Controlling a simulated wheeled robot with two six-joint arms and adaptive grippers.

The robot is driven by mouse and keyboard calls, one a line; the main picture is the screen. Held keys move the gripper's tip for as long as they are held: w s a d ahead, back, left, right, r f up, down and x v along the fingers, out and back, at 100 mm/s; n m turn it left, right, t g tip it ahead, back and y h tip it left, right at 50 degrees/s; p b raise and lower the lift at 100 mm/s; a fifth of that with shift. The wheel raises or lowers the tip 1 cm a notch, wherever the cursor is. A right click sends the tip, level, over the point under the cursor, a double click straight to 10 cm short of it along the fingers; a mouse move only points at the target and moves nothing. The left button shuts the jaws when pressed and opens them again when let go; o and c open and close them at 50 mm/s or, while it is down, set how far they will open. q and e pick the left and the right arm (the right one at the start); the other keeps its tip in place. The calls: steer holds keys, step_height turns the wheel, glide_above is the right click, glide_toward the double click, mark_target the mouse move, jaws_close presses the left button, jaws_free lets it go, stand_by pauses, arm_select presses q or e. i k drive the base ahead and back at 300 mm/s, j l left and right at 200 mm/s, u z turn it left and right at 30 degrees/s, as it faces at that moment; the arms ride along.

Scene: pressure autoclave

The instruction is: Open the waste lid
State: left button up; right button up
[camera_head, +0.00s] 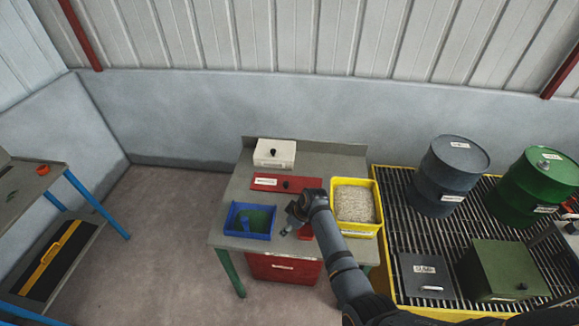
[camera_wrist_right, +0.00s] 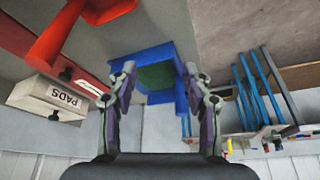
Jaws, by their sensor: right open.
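A flat red panel (camera_head: 270,182) with a white label and a black knob (camera_head: 286,184) lies on the grey worktable, closed and flat; its label is too small to read. It could be the waste lid, but I cannot confirm this. In the right wrist view the red panel (camera_wrist_right: 87,83) is at the left, upside down in the picture. My right gripper (camera_head: 291,216) is over the table front, between the blue tray and the yellow tray. Its fingers (camera_wrist_right: 159,85) are apart, with nothing between them. My left gripper is not in view.
A blue tray (camera_head: 231,218), a yellow granule tray (camera_head: 379,206) and a white PADS box (camera_head: 274,148) stand on the table. A red bin (camera_head: 262,266) is below. Drums and a green box (camera_head: 498,262) stand on the yellow-edged grate at right.

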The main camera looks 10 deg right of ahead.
mark_target(277, 183)
steer(key=i+l, duration=0.2)
steer(key=i, duration=0.2)
steer(key=i+l, duration=0.2)
steer(key=i, duration=0.2)
